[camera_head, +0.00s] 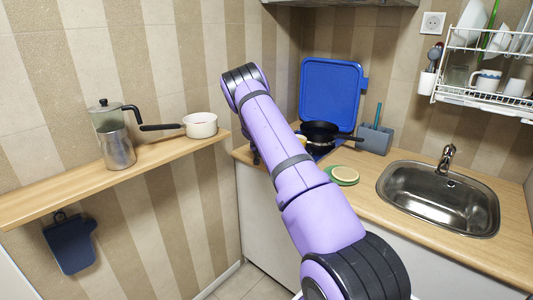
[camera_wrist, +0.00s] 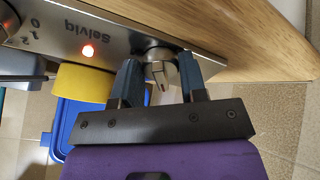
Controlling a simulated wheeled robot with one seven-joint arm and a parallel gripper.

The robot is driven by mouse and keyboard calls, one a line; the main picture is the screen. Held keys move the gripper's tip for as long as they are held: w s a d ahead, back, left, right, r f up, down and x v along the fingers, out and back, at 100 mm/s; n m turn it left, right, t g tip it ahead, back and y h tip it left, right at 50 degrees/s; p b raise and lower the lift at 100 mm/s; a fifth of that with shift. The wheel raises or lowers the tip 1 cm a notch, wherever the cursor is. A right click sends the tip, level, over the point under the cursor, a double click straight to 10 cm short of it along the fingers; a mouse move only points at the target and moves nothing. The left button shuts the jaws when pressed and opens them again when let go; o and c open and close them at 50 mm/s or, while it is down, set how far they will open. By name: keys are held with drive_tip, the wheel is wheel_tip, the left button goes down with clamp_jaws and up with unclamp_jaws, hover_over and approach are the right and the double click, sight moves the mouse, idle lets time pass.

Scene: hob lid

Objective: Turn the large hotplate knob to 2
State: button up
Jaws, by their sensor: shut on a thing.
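In the wrist view the hob's steel front panel (camera_wrist: 115,42) shows upside down, with the name Selviq and a lit red lamp (camera_wrist: 88,51). My gripper (camera_wrist: 161,72) has its two fingers on either side of a round metal knob (camera_wrist: 158,55) and is shut on it. I cannot read this knob's setting, as its marks are hidden or too small. A second knob (camera_wrist: 8,22) is cut off at the left edge, with marks 0, 1 and 2 beside it. In the head view my arm hides the gripper and the knobs.
A black pan (camera_head: 320,132) stands at the hob, before an upright blue lid (camera_head: 331,90). A yellow object (camera_wrist: 83,83) shows near the panel. A green-rimmed round item (camera_head: 343,175) lies on the worktop, left of the sink (camera_head: 437,198). A shelf (camera_head: 60,190) holds a pot.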

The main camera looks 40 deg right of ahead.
drive_tip(key=shift+m, duration=0.7)
drive_tip(key=o, duration=0.9)
drive_tip(key=shift+a, duration=0.1)
drive_tip(key=v, duration=1)
drive_tip(key=shift+a+r, duration=0.2)
drive_tip(key=shift+r, duration=0.05)
